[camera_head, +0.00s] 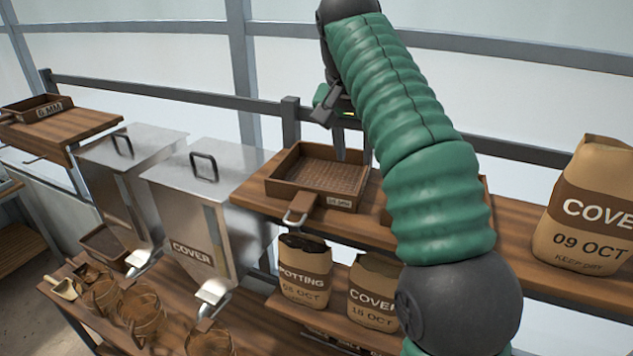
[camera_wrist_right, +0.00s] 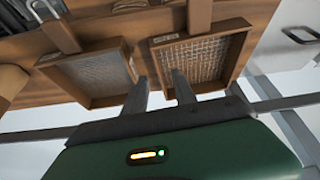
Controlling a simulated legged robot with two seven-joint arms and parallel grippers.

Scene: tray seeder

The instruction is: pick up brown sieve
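A brown sieve (camera_head: 322,176), a square wooden frame with a mesh floor and a white label, lies on the upper shelf beside the metal bins. Its wooden handle with a metal loop points toward me. It also shows in the right wrist view (camera_wrist_right: 201,60). A second sieve (camera_wrist_right: 95,76) lies beside it; in the head view my right arm mostly hides that one. My right gripper (camera_head: 334,118) is beyond the sieve's far edge, its fingers apart and empty. In the right wrist view the fingertips (camera_wrist_right: 160,82) are near the sieve's rim. My left gripper is not in view.
Metal bins (camera_head: 208,222) with lid handles stand left of the sieve. A large paper bag (camera_head: 588,215) stands right on the upper shelf (camera_head: 520,222). Smaller bags (camera_head: 304,278) stand below. Another labelled sieve (camera_head: 40,111) sits far left. A rail (camera_head: 180,94) runs behind.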

